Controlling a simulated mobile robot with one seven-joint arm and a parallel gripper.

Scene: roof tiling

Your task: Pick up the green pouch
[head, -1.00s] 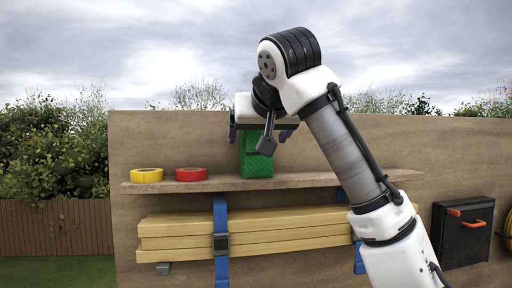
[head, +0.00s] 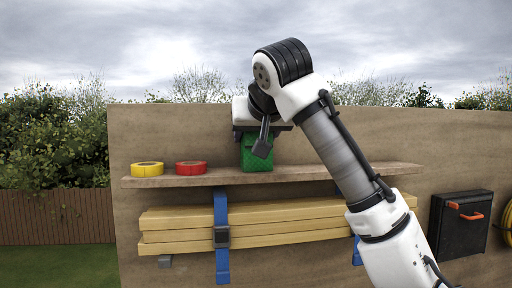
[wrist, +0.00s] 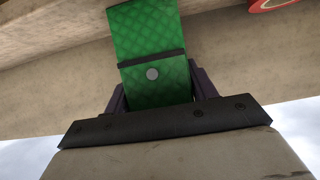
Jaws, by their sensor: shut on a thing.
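The green pouch (head: 257,157) stands upright on the wooden shelf (head: 330,172) in the head view, its quilted lower part in sight. My gripper (head: 258,136) is above it, pointing down, with its fingers at the pouch's upper sides. In the wrist view my gripper (wrist: 160,88) is shut on the pouch (wrist: 146,35), one dark finger on each side. A dark band and a round grey button show on the pouch there. Its top end is hidden by the gripper body. I see no clear gap between pouch and shelf.
A yellow tape roll (head: 147,169) and a red tape roll (head: 191,168) lie on the shelf left of the pouch. Strapped timber boards (head: 180,230) hang below. A black case (head: 460,222) is at the right. The shelf right of the pouch looks clear.

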